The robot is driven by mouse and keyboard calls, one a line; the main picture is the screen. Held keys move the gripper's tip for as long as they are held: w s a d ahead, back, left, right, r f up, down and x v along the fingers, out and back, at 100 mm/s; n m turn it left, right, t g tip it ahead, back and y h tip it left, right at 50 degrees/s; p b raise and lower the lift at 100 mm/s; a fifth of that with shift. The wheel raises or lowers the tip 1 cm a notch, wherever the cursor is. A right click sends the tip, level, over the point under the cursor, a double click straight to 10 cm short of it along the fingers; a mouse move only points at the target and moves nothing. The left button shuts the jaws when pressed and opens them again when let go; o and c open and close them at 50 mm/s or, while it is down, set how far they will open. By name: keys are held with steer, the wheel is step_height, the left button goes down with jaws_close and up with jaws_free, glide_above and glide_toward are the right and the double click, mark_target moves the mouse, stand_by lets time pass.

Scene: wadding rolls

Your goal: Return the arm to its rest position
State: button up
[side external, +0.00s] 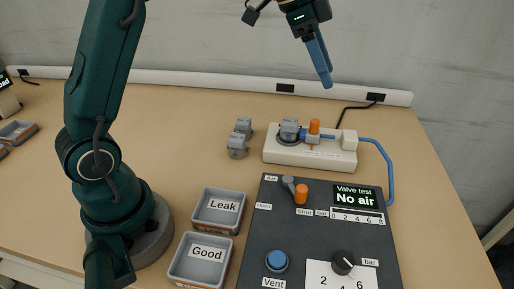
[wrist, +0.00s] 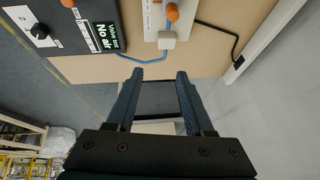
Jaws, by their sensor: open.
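My gripper (side external: 325,80) hangs high above the back of the table in the side view, well clear of everything. In the wrist view its two blue fingers (wrist: 159,76) stand apart with nothing between them. My arm rises from its base at the left of the table.
A test fixture (side external: 310,153) with a grey part clamped on it stands behind the dark panel (side external: 325,222), whose display reads "No air". Two grey parts (side external: 238,146) lie left of the fixture. Empty trays labelled Leak (side external: 217,227) and Good (side external: 187,273) stand near my base.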

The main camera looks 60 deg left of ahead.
steer(key=s+d+r+n, duration=0.15)
steer(key=s+r, duration=0.25)
steer(key=s, duration=0.4)
steer(key=s+f+n+y, duration=0.1)
steer(key=s+f+n, duration=0.3)
steer(key=s, duration=0.4)
steer(key=s+a+f+n+y, duration=0.1)
steer(key=s+f+n+y, duration=0.1)
steer(key=s+f+n, duration=0.2)
steer(key=s+f, duration=0.1)
steer(key=s, duration=0.2)
steer(key=shift+s+a+f+t, duration=0.2)
steer(key=shift+s+f+t, duration=0.1)
steer(key=shift+s+t, duration=0.1)
